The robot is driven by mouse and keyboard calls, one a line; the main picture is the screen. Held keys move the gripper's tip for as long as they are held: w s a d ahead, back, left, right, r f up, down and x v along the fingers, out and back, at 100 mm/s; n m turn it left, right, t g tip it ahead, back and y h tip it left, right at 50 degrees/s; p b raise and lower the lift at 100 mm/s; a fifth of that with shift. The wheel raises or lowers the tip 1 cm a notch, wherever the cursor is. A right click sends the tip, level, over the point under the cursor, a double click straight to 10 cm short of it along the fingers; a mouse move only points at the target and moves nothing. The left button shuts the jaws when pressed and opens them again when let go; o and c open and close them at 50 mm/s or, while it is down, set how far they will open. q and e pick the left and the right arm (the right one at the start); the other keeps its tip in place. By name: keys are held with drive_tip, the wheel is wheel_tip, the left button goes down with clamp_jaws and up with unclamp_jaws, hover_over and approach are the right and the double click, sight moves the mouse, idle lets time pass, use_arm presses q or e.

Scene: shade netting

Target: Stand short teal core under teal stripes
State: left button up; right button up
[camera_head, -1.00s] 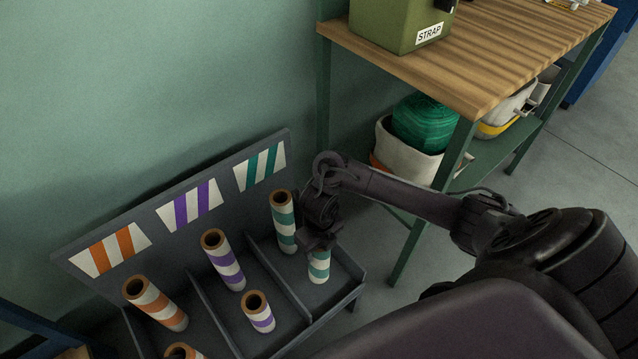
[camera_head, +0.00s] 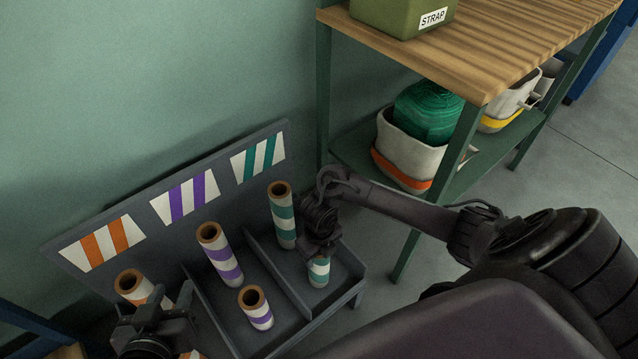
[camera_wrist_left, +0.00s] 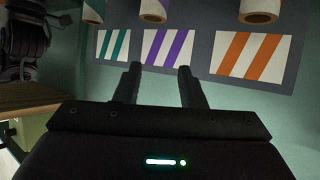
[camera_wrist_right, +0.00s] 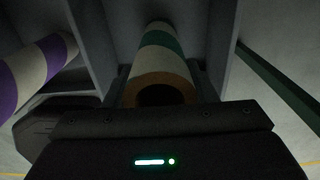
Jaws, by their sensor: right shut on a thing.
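The short teal core (camera_head: 319,271), white with teal bands, stands in the right compartment of the grey rack under the teal stripes (camera_head: 258,157). My right gripper (camera_head: 320,256) is shut on its top end. The core's open brown end (camera_wrist_right: 162,93) shows between the fingers in the right wrist view. A taller teal core (camera_head: 282,215) stands behind it in the same compartment. My left gripper (camera_head: 160,312) is at the lower left, over the orange compartment. In the left wrist view its fingers (camera_wrist_left: 158,72) are apart with nothing between them.
Tall purple (camera_head: 219,254) and short purple (camera_head: 256,308) cores stand in the middle compartment under purple stripes (camera_head: 185,197). An orange core (camera_head: 131,286) stands at left, partly hidden by my left gripper. A wooden-topped bench (camera_head: 470,60) with green legs stands right of the rack (camera_head: 225,325).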

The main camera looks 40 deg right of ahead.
use_arm(q)
drive_tip(key=shift+w+r+t, duration=0.25)
drive_tip(key=shift+r+t, duration=0.05)
drive_tip(key=shift+r, duration=0.2)
use_arm(e)
drive_tip(key=shift+f, duration=0.1)
use_arm(q)
drive_tip(key=shift+w+d+r, duration=0.1)
drive_tip(key=shift+w+r, duration=0.15)
drive_tip(key=shift+r, duration=0.15)
use_arm(e)
drive_tip(key=o, duration=1.4)
